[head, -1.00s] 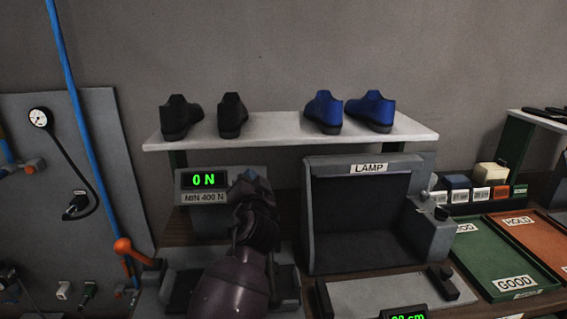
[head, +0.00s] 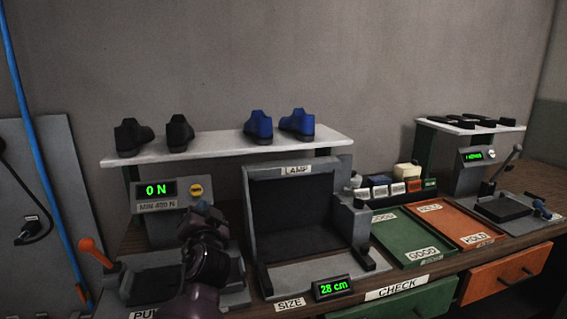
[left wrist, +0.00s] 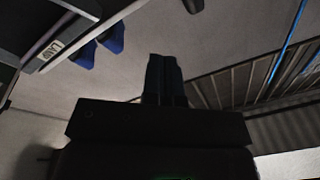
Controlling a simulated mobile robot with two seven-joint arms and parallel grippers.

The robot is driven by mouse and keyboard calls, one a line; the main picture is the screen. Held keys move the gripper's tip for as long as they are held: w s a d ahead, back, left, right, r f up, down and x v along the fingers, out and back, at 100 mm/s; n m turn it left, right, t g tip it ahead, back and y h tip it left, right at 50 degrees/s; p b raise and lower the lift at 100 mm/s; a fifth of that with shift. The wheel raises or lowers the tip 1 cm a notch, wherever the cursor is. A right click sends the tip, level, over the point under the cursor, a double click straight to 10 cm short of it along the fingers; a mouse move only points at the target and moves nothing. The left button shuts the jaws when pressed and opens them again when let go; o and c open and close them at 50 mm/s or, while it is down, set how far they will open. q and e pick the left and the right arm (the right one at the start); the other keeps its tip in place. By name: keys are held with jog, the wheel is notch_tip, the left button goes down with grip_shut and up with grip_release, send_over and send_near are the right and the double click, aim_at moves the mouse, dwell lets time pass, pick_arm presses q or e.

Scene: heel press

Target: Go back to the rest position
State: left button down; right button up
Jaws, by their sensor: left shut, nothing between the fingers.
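My left gripper (head: 203,215) is in front of the press with the 0 N display (head: 156,190), its arm coming up from the bottom of the head view. In the left wrist view its two fingers (left wrist: 164,78) are together with nothing between them, pointing toward the wall and a ribbed panel. The gripper partly hides the press base below the display. My right gripper is not in view.
A shelf (head: 225,145) holds black shoes (head: 133,137) and blue shoes (head: 259,127). Below stand the lamp box (head: 303,215), a green tray (head: 405,240) and an orange tray (head: 455,222). An orange-knobbed lever (head: 95,250) rises left of the gripper. A second station (head: 485,160) stands far right.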

pick_arm(q)
jog(key=s+a+f+n+g+h, duration=0.1)
jog(key=s+a+f+g+h, duration=0.15)
jog(key=s+f, duration=0.7)
jog(key=s+a+f+n+g+h, duration=0.15)
jog(key=s+f+h, duration=0.35)
jog(key=f, duration=0.8)
jog(key=s+a+f+g+y, duration=0.1)
jog(key=s+a+f, duration=0.1)
jog(key=s+f, duration=0.5)
jog(key=s+a+f+g+y, duration=0.1)
jog(key=s+f, duration=0.6)
jog(key=s, duration=0.7)
jog(key=a+g, duration=0.1)
jog(key=a, duration=0.1)
jog(key=shift+a+n+g, duration=0.3)
jog(key=shift+n, duration=0.05)
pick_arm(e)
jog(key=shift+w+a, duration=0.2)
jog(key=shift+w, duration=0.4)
pick_arm(q)
jog(key=shift+s, duration=0.1)
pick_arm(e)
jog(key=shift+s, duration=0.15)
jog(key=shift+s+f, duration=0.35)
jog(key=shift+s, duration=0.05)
